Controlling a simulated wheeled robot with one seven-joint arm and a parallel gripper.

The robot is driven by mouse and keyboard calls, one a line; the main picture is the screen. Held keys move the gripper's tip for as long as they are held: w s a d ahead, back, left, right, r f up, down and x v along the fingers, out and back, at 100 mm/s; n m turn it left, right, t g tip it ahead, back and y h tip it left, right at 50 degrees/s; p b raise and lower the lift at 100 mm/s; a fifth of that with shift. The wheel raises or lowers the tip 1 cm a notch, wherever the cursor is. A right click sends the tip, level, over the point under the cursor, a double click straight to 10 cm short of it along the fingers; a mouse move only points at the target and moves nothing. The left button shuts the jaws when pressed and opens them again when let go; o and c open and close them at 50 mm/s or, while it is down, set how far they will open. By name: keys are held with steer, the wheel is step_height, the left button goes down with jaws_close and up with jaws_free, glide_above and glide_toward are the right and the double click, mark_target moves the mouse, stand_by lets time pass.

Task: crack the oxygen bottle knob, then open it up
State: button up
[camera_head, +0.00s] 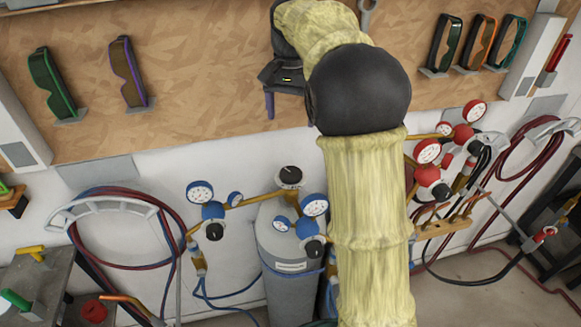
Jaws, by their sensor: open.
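The oxygen bottle (280,262) is a grey cylinder standing against the wall, low in the middle of the view. Its round black knob (289,176) sits on top, with brass fittings and blue-rimmed gauges to either side. The knob is uncovered, and nothing touches it. My arm, in a yellow cover, rises in front and bends over at a black joint. My gripper (271,102) shows to the left of that joint, above the knob in the picture and apart from it. The gripper is open and appears empty.
Blue-rimmed gauges (200,191) stand left of the bottle, and red-rimmed gauges (428,151) right of my arm. Hoses hang on a left rack (112,206) and at right. Goggles (52,84) line the wooden board. A cluttered bench (38,285) is at lower left.

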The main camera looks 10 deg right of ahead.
mark_target(291, 172)
step_height(291, 172, down, 18)
steer(key=shift+r+p, duration=0.25)
steer(key=shift+p, duration=0.95)
steer(key=c, duration=1)
